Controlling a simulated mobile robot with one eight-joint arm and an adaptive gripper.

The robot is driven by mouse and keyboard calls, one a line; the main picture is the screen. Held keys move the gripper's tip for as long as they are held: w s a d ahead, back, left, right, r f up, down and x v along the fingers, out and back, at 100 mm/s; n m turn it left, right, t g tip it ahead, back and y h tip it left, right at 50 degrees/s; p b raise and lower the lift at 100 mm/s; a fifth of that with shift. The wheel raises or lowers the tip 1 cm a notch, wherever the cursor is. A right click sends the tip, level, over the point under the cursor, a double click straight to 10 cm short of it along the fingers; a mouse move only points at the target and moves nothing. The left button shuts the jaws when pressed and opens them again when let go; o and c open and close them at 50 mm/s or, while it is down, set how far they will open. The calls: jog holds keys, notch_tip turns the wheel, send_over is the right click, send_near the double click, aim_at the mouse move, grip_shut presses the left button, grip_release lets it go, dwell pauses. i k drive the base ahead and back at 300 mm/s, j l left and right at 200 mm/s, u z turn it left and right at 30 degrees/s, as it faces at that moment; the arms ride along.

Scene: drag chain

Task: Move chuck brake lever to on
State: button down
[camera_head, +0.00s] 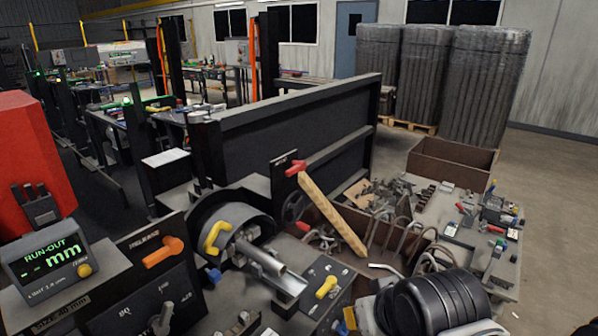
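Several levers show, and I cannot read a label that names the chuck brake lever. An orange lever (164,252) sits on a dark panel (140,285) whose label seems to read RELEASE. A yellow lever (215,238) stands at the round dark chuck-like ring (243,212). A yellow handle (326,287) is on a dark box to the right of the metal trough. The on and off marks are not legible. My gripper's fingers are not in view.
A RUN-OUT display (48,260) stands at left beside a red housing (30,165). A tan bar (332,215) leans across a brown bin of parts. A cluttered bench (455,225) is at right. A black ribbed body (435,300), possibly mine, fills the lower right.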

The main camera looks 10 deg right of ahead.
aim_at(300, 166)
jog(key=i+z, duration=0.35)
jog(key=i, duration=0.5)
